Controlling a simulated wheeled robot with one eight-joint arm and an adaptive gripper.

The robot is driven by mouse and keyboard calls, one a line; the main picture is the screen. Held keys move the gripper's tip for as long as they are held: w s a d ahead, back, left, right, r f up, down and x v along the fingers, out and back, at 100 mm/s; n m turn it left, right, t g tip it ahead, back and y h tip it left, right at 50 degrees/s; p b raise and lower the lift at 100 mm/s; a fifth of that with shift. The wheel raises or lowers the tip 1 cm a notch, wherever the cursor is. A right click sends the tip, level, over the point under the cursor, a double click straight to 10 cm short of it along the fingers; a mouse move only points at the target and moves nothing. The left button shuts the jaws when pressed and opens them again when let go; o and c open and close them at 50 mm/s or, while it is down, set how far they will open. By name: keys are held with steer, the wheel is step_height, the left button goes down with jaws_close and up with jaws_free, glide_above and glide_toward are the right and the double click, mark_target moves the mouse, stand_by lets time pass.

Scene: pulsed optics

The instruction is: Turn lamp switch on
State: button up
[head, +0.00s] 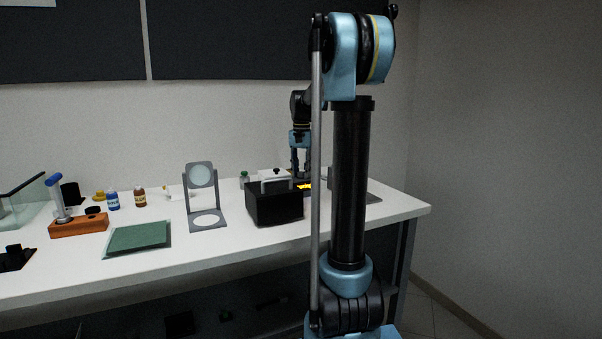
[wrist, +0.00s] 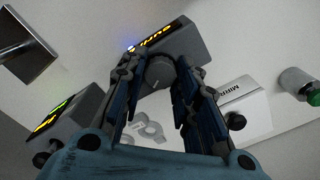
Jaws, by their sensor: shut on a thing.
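My gripper (wrist: 158,78) has its two fingers on either side of a round grey knob (wrist: 160,72) and is shut on it. The knob sits on the front of a dark box (wrist: 192,40) with a lit yellow display and a small blue light. I cannot tell for certain that this knob is the lamp switch, nor which way it is set. In the head view my gripper (head: 300,168) points down at the back right of the bench, just above a lit yellow display (head: 304,186). The knob is hidden there.
A black box (head: 275,207) with a white top stands in front of my gripper on the white bench (head: 180,255). A second unit (wrist: 68,118) with green and yellow displays is close by. A green-capped bottle (wrist: 295,80) and a grey framed mirror or lens (head: 203,190) stand nearby.

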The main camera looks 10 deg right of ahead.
mark_target(301, 172)
steer(key=o, duration=1.1)
steer(key=shift+c, duration=0.2)
steer(key=shift+r, duration=0.1)
step_height(301, 172, up, 12)
